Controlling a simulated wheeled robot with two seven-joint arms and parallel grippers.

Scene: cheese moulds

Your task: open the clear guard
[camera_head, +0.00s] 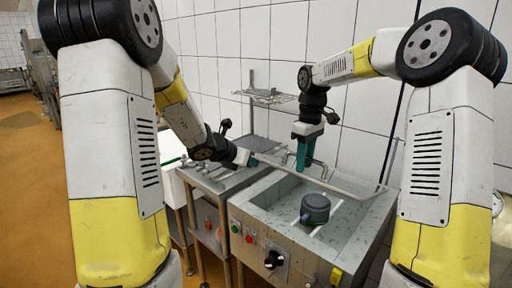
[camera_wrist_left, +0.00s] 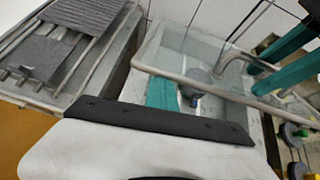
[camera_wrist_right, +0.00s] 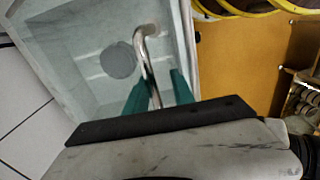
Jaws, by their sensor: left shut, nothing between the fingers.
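The clear guard shows as a bent metal tube frame (camera_head: 325,184) over the grey machine's basin; its clear sheet is hard to make out. The tube also crosses the left wrist view (camera_wrist_left: 195,82). My left gripper (camera_head: 254,161) is at the tube's left end, its teal fingers (camera_wrist_left: 160,93) together and empty, just beneath or beside the tube; contact is unclear. My right gripper (camera_head: 305,160) points down behind the tube. In the right wrist view its teal fingers (camera_wrist_right: 157,95) are apart, with a bent metal tube (camera_wrist_right: 149,66) between or just beyond them.
A round grey pot-like part (camera_head: 315,207) sits in the basin of the machine (camera_head: 262,226), whose front carries knobs and buttons. A metal side table (camera_head: 212,180) stands to the left. A tiled wall (camera_head: 275,45) closes off the back. Open floor (camera_head: 30,190) lies at far left.

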